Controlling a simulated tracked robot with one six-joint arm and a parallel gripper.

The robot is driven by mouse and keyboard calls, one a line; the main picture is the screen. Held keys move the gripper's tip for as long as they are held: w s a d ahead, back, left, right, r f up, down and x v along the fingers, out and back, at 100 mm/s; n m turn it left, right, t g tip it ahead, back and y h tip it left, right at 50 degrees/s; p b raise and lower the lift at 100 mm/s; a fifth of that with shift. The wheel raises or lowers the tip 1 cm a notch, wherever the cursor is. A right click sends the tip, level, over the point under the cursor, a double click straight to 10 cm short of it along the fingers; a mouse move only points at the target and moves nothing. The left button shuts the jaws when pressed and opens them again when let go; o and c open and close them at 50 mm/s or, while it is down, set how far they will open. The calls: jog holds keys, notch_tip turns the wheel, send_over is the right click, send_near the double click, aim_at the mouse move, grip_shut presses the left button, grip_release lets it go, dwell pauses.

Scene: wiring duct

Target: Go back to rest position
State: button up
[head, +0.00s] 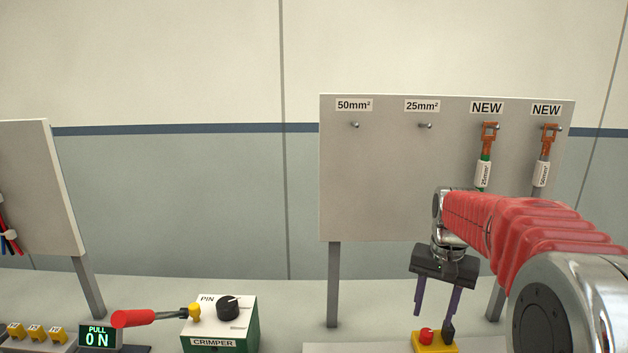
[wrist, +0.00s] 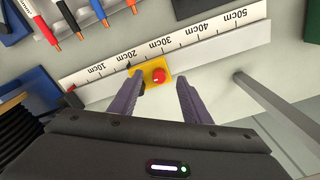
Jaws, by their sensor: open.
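My gripper (head: 436,300) is open and empty, its two purple fingers pointing down. In the head view it hangs in front of the lower right of the grey hanging board (head: 385,200). In the wrist view the gripper (wrist: 158,98) has its fingers apart. Between and beyond the fingertips is a yellow block with a red button (wrist: 158,76). In the head view this block (head: 426,337) lies just below the fingertips. I cannot tell whether the fingers touch it.
A green-and-white crimper (head: 222,318) with a black knob and red handle stands left. Two NEW cables hang from the board (head: 484,160). A ruler rail (wrist: 85,78) and several cable ends (wrist: 78,36) show in the wrist view. A slanted panel (head: 40,185) stands far left.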

jog(key=s+a+r+n+t, duration=0.1)
jog(key=s+a+n, duration=0.1)
jog(key=s, duration=0.6)
jog(key=s+a+r+n+t, duration=0.1)
jog(key=s+a+n+t, duration=0.1)
jog(key=s+a, duration=0.3)
jog(key=s+a+r+n+t, duration=0.1)
jog(key=s+a+t, duration=0.1)
jog(key=s, duration=0.9)
jog(key=shift+s+a+n, duration=0.25)
jog(key=shift+a+n, duration=0.15)
jog(key=shift+a, duration=0.4)
jog(key=shift+r, duration=0.1)
